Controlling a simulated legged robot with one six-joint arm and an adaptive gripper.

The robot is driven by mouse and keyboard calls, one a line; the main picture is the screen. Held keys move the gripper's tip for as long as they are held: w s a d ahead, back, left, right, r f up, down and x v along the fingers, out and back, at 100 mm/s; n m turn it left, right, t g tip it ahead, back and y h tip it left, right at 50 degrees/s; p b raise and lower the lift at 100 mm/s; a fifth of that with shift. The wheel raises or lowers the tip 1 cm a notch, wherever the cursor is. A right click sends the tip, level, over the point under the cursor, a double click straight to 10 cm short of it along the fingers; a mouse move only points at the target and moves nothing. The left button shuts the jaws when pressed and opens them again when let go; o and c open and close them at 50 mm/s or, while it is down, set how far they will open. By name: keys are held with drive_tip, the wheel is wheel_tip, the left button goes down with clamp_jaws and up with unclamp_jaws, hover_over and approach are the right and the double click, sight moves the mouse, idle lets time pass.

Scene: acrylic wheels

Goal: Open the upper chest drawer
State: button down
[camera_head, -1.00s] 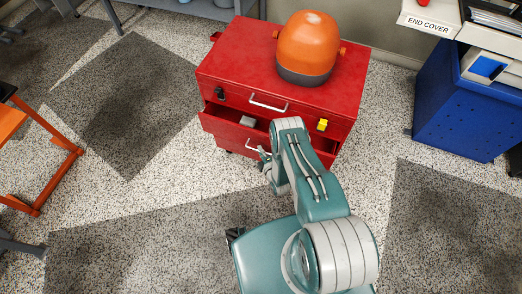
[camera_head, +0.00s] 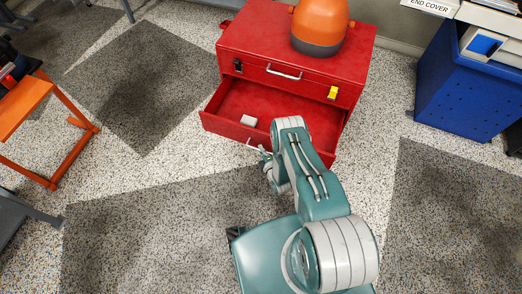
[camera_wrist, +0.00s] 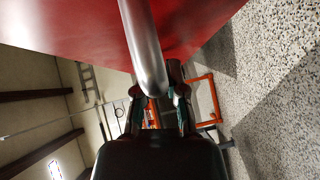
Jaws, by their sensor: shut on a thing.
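The red chest (camera_head: 350,66) stands ahead in the head view. Its upper front panel, with a silver handle (camera_head: 284,73), is closed. The drawer below that panel (camera_head: 222,122) is pulled well out, and a small pale block (camera_head: 248,121) lies inside. My gripper (camera_head: 264,156) is at this lower drawer's front, partly hidden by my arm. In the wrist view, my gripper (camera_wrist: 160,98) is shut on the drawer's silver handle (camera_wrist: 146,50), beside the red drawer front (camera_wrist: 75,35).
An orange and dark-grey dome-shaped object (camera_head: 320,25) sits on the chest. A blue bin (camera_head: 455,85) stands at right, and an orange frame (camera_head: 60,160) at left. The speckled floor between the chest and these is open.

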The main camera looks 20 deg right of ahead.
drive_tip(key=shift+s+a+f, duration=0.1)
drive_tip(key=shift+s+f, duration=0.05)
drive_tip(key=shift+f, duration=0.05)
drive_tip(key=c, duration=0.7)
unclamp_jaws()
drive_tip(key=v, duration=1.1)
drive_tip(key=shift+s+r, duration=0.15)
drive_tip(key=shift+s, duration=0.25)
